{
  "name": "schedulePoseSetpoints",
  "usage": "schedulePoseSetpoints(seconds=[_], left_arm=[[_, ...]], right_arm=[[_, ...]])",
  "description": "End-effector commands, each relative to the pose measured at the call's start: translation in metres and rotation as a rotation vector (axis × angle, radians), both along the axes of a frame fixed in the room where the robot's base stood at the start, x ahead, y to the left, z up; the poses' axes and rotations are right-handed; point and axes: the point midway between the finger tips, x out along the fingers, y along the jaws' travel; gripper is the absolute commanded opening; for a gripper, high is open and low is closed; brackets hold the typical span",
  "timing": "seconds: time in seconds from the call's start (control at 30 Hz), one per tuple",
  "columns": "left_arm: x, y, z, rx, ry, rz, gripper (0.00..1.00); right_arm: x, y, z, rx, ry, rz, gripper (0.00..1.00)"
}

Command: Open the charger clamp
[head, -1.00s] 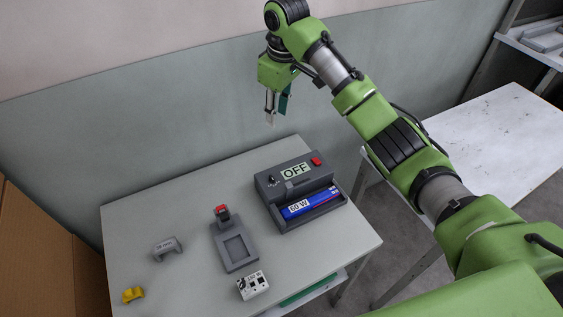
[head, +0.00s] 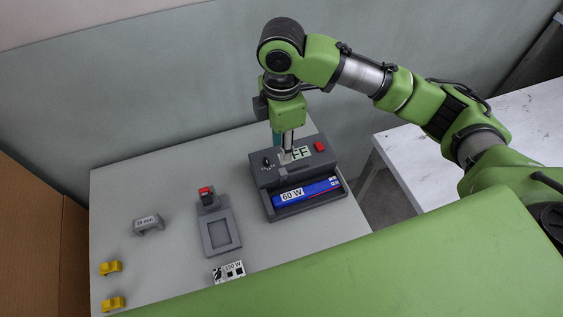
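The charger (head: 262,160) is a dark grey box on the table, with a display partly hidden by my gripper. A blue battery (head: 318,188) marked "60 W" lies in its front tray. A grey raised part sits at the charger's front edge, behind the battery; I cannot tell for sure whether it is the clamp or how it is set. My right gripper (head: 287,150) points down from above, its fingertips over or at the charger's top near the display. The view does not show whether its fingers are apart or touching anything. My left gripper is not in view.
A black knob (head: 267,162) and a red button (head: 320,146) are on the charger. Left of it are a grey fixture (head: 207,238) with a red-topped part, a "150 W" block (head: 228,271), a grey "28 mm" piece (head: 148,224) and yellow pieces (head: 110,267). A white table (head: 460,155) stands right.

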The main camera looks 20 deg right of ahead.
Motion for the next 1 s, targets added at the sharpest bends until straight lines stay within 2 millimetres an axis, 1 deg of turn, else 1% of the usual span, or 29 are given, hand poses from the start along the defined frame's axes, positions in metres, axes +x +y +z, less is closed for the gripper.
schedulePoseSetpoints(seconds=[0.03, 0.2, 0.3, 0.4, 0.5, 0.6, 0.87, 0.9, 0.97, 1.0], left_arm=[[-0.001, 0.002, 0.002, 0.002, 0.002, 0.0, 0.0], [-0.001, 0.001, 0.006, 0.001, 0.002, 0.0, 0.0], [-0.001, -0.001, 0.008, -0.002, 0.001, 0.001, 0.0], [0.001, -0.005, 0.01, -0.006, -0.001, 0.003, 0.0], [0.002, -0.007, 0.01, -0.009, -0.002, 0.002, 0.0], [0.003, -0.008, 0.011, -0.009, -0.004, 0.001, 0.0], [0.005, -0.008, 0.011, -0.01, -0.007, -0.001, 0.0], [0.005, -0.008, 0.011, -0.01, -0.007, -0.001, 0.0], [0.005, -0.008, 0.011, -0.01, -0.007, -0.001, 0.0], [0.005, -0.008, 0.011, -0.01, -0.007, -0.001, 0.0]], right_arm=[[-0.001, -0.001, -0.011, -0.002, 0.005, -0.001, 0.29], [-0.001, -0.001, -0.047, -0.002, 0.004, -0.002, 0.29], [-0.001, -0.001, -0.064, -0.002, 0.002, -0.002, 0.29], [0.0, -0.001, -0.077, 0.0, 0.001, -0.003, 0.29], [0.0, -0.001, -0.085, -0.001, -0.001, -0.002, 0.29], [0.001, -0.001, -0.089, 0.0, -0.002, -0.001, 0.29], [0.001, -0.001, -0.089, 0.0, -0.002, -0.001, 0.29], [0.001, -0.001, -0.089, 0.0, -0.002, -0.001, 0.19], [0.001, -0.001, -0.089, 0.0, -0.002, -0.002, 0.03], [0.001, -0.001, -0.089, 0.0, -0.003, -0.002, 0.0]])
